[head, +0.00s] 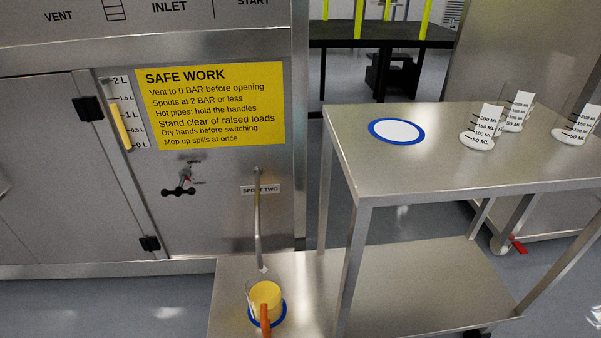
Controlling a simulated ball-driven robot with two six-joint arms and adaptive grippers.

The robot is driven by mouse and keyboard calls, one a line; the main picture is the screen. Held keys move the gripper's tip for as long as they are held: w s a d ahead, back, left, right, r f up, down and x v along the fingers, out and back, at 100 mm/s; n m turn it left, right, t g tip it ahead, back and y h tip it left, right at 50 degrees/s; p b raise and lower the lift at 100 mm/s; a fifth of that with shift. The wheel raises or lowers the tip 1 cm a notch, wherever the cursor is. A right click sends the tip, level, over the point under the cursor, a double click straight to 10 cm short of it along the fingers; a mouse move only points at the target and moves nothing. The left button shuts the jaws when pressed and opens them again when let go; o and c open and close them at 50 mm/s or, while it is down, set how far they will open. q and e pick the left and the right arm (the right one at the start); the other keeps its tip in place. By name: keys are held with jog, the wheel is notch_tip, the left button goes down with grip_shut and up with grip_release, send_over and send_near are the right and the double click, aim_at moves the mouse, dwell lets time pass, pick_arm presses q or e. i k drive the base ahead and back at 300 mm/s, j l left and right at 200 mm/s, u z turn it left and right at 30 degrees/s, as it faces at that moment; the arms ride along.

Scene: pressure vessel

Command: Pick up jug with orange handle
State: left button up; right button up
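The jug with the orange handle (265,296) stands on a low steel shelf (230,275) at the bottom of the head view. It holds yellow contents and stands on a blue-rimmed round mark. Its orange handle (265,318) points toward me. The curved pipe of spout two (258,225) comes down from the cabinet and ends just above the jug. Neither of my grippers shows in the head view.
A steel trolley (440,178) stands to the right, with a blue-rimmed white disc (397,131) and several flasks (480,132) on top. A yellow safety sign (210,105) and a valve handle (180,190) are on the cabinet front.

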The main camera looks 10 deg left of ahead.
aim_at(264, 288)
jog(key=k+l, duration=0.2)
jog(key=k, duration=0.25)
jog(key=k+l, duration=0.2)
jog(key=k, duration=0.25)
jog(key=k+l, duration=0.2)
jog(key=k, duration=0.25)
